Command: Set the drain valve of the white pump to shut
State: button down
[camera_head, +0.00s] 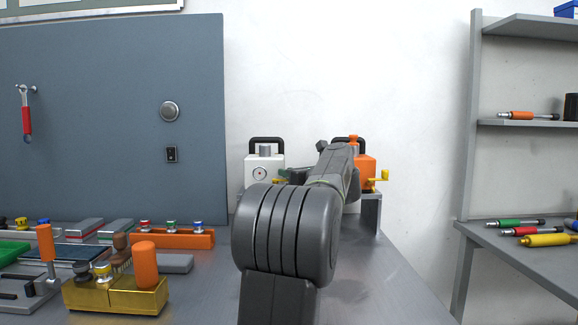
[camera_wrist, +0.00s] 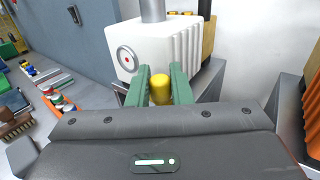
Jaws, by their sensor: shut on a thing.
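The white pump (camera_head: 258,172) stands at the back of the bench, with a round dial on its front and a dark carry handle on top. In the wrist view, the white pump (camera_wrist: 125,40) fills the upper middle. My gripper (camera_wrist: 160,84) has its green fingers on both sides of the yellow drain valve handle (camera_wrist: 160,92), shut on it at the pump's front. In the head view my arm hides most of the gripper and the valve. The handle's angle relative to the pipe cannot be told.
An orange pump (camera_head: 367,163) with a yellow valve handle (camera_head: 381,176) stands to the right, partly behind my arm. Blocks with knobs, including an orange rack (camera_head: 172,239) and a yellow block (camera_head: 115,297), lie left. A shelf unit (camera_head: 466,120) stands right.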

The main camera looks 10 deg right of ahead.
jog(key=shift+w+d+r+n+g+y+p, duration=0.1)
jog(key=shift+w+n+g+y+p, duration=0.15)
jog(key=shift+n+g+y+p, duration=0.7)
jog(key=shift+t+p, duration=0.25)
jog(key=shift+p, duration=0.4)
jog(key=shift+w+f+y, duration=0.1)
jog(key=shift+f+y, duration=0.1)
jog(key=shift+y, duration=0.05)
jog(key=c, duration=1.3)
grip_release()
jog(key=shift+c, duration=0.2)
jog(key=p+v, duration=0.2)
jog(key=v, duration=1.1)
jog(key=shift+s+d+p, duration=0.25)
jog(key=shift+s+p, duration=0.05)
jog(key=shift+p, duration=0.05)
